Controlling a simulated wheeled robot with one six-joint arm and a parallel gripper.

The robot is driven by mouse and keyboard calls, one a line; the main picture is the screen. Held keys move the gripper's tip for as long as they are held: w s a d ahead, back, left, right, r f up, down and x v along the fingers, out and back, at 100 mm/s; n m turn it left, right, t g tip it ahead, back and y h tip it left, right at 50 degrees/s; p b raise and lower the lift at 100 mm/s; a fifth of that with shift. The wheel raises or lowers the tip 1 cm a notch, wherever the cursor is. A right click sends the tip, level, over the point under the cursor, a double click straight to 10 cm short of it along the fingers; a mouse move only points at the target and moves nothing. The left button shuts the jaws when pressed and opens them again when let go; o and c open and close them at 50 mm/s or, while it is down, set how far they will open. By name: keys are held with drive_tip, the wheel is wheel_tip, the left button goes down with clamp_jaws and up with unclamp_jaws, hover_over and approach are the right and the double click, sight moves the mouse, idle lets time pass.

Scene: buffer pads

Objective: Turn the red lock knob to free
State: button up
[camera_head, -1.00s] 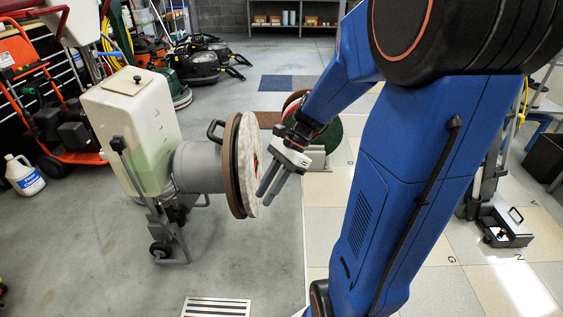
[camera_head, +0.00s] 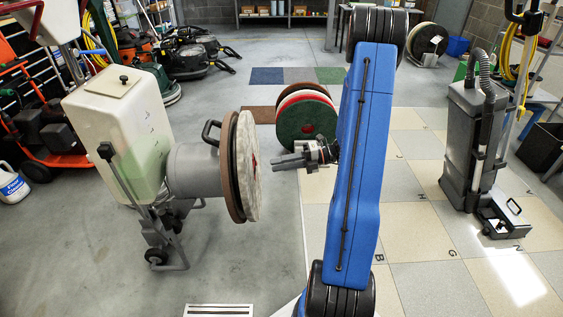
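A floor machine with a cream tank (camera_head: 118,130) and grey motor housing (camera_head: 195,170) is tipped back, its round head facing right. A brown disc (camera_head: 229,165) and a whitish pad (camera_head: 248,190) sit on that head. A small bit of red, perhaps the lock knob (camera_head: 255,161), shows edge-on at the pad's middle; its turn position cannot be told. My gripper (camera_head: 273,162) is just right of the pad face, its fingers pointing left toward the middle, apart from the pad and with nothing seen between them. Its finger gap is unclear from this side.
A stand of brown, red and green pads (camera_head: 306,122) is behind my gripper. A grey upright vacuum (camera_head: 470,150) stands at right. A white jug (camera_head: 12,185) is at far left. A floor grate (camera_head: 218,310) lies in front. The tiled floor between is clear.

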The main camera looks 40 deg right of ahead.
drive_tip(key=w+d+f+m+t, duration=0.2)
drive_tip(key=d+m, duration=0.1)
drive_tip(key=x, duration=0.9)
drive_tip(key=shift+a+f, duration=0.3)
idle(0.3)
idle(0.5)
clamp_jaws()
